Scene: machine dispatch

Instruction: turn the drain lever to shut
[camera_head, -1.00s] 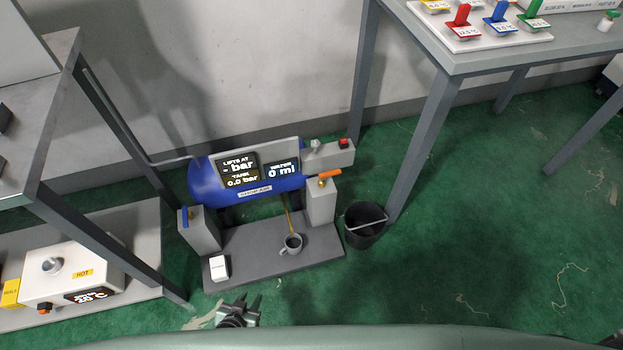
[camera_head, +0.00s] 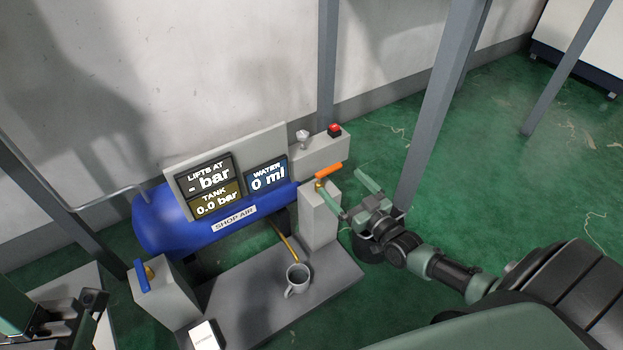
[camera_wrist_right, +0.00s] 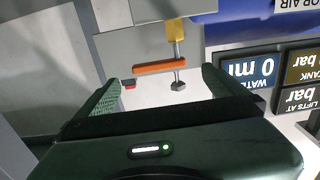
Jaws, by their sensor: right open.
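An orange lever (camera_head: 329,170) sits on a brass fitting on top of a grey post (camera_head: 319,215), at the right end of the blue tank (camera_head: 167,222). I take it for the drain lever. In the head view my open right gripper (camera_head: 341,182) is beside it, fingers pointing towards it. In the right wrist view the orange lever (camera_wrist_right: 160,67) lies crosswise, ahead of and between the open fingers (camera_wrist_right: 160,80), with no clear contact. Dark parts of my left gripper (camera_head: 80,315) show at the lower left; its jaws are unclear.
A grey mug (camera_head: 298,280) stands below a brass pipe. A blue lever (camera_head: 141,275) is on the left post. A red button (camera_head: 334,130) is behind the orange lever. A black bucket (camera_head: 370,248) is partly hidden under my right arm. The tank display (camera_head: 210,200) reads 0.0 bar.

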